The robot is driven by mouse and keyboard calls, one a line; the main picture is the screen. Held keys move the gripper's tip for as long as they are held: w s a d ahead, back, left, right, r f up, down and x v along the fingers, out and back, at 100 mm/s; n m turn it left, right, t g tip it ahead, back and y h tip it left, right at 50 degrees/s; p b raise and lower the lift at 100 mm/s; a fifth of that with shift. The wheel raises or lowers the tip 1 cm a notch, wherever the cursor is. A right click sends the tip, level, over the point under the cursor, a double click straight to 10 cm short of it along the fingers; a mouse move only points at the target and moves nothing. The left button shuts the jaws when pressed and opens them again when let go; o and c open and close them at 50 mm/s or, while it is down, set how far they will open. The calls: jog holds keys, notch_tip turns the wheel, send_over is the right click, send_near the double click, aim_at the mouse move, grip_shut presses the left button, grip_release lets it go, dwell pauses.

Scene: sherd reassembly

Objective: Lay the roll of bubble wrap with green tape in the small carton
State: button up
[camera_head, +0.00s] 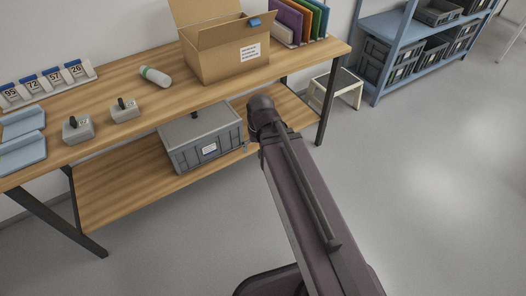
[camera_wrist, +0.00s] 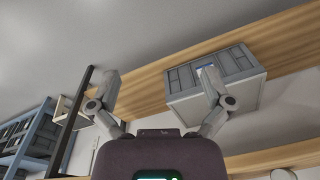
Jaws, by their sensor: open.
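The roll of bubble wrap (camera_head: 155,76) is a pale cylinder with a green band near its left end. It lies on the table top, left of the carton. The cardboard carton (camera_head: 228,64) stands upright on the table with its flaps open and a white label on its front. Its inside is mostly hidden by the front wall and flaps. My gripper (camera_wrist: 160,88) is open, with nothing between its fingers in the wrist view. In the head view my arm reaches up beside the table's front edge and hides most of the gripper.
A grey lidded crate (camera_head: 205,143) sits on the table's lower shelf; it also shows behind a finger in the wrist view (camera_wrist: 244,94). Colored folders (camera_head: 300,20) stand right of the carton.

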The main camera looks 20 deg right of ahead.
jog(key=shift+s+d+n+g+h, duration=0.3)
jog(key=shift+s+d+n, duration=0.35)
jog(key=shift+s, duration=0.3)
jog(key=shift+c, duration=0.2)
